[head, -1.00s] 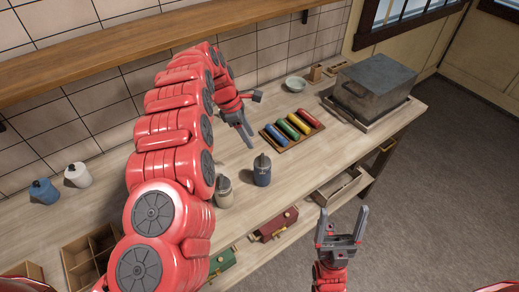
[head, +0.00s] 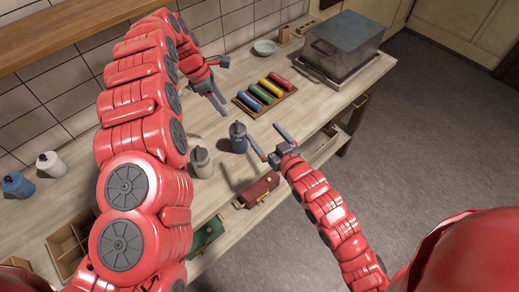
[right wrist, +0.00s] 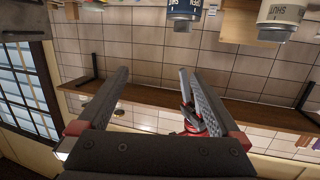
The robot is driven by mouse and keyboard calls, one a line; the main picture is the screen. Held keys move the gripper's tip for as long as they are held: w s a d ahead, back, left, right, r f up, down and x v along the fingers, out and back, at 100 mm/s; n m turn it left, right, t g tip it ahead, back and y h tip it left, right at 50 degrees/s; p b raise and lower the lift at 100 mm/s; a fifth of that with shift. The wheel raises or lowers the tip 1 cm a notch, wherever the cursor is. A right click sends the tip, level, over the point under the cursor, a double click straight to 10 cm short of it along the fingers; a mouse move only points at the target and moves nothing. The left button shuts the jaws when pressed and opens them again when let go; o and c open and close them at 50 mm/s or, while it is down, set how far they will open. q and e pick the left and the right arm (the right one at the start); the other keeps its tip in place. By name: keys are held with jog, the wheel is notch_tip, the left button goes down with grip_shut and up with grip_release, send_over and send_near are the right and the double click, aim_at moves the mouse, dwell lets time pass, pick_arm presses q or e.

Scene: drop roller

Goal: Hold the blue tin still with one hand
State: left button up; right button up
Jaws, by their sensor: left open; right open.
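The blue tin (head: 238,137) stands upright on the workbench, with a dark top. It also shows cut off at the top of the right wrist view (right wrist: 183,10). My right gripper (head: 263,132) is open and empty just to the right of the tin, near the bench's front edge, apart from it. In the right wrist view its two fingers (right wrist: 154,72) are spread with nothing between them. My left gripper (head: 223,90) is open and empty behind the tin, left of the roller tray.
A cream tin (head: 201,162) stands close left of the blue tin. A wooden tray (head: 244,107) of coloured rollers lies behind. A grey metal box (head: 345,45) stands at the back right. Two bottles stand far left.

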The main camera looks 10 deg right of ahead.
aim_at(235, 129)
notch_tip(235, 129, down, 4)
jog(key=s+a+n+g, duration=0.1)
jog(key=s+a+g, duration=0.1)
jog(key=g, duration=0.1)
jog(key=x, duration=1.7)
jog(key=shift+a+f, duration=0.1)
jog(key=shift+f, duration=0.05)
